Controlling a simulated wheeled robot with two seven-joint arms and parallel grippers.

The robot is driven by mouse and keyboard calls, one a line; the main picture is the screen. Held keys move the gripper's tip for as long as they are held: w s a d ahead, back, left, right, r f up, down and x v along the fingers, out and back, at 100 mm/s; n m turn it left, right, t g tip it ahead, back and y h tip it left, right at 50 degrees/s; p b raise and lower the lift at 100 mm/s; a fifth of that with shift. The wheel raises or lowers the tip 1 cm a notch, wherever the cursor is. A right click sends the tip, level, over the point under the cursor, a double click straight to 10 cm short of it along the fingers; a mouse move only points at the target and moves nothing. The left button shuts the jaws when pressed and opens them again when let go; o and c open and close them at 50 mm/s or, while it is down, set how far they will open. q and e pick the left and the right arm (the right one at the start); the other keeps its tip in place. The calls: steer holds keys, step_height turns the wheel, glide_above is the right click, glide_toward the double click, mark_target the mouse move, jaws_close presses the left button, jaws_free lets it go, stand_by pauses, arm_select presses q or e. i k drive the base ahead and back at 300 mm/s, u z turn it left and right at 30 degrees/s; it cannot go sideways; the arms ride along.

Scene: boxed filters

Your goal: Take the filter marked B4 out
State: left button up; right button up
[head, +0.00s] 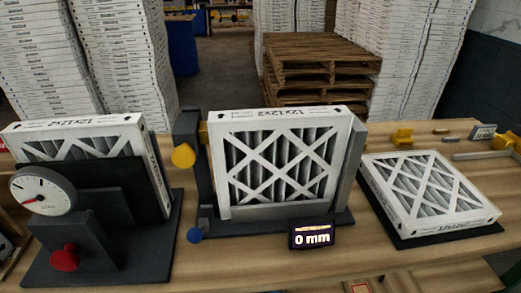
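Three white-framed pleated filters are on the bench. The left filter (75,145) stands upright in a black fixture with a round dial gauge (43,190) and a red knob (64,257). The middle filter (282,160) stands upright in a grey fixture with a yellow knob (183,156), a blue knob (195,235) and a display (311,234) reading "0 mm". The right filter (430,188) lies flat on a black pad. Printing like "12x12x2" shows on the left and middle top edges. I cannot read a B4 mark on any filter. Neither of my grippers is in view.
The wooden bench (340,258) has bare room in front of the display. Yellow pieces (402,137) and small metal parts lie at the back right. Behind the bench are stacked wooden pallets (318,65), tall stacks of white boxes (115,50) and a blue bin (181,45).

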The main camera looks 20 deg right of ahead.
mark_target(268, 155)
steer(key=k, duration=0.5)
steer(key=z, duration=1.25)
steer(key=i, duration=0.65)
steer(key=u, duration=0.8)
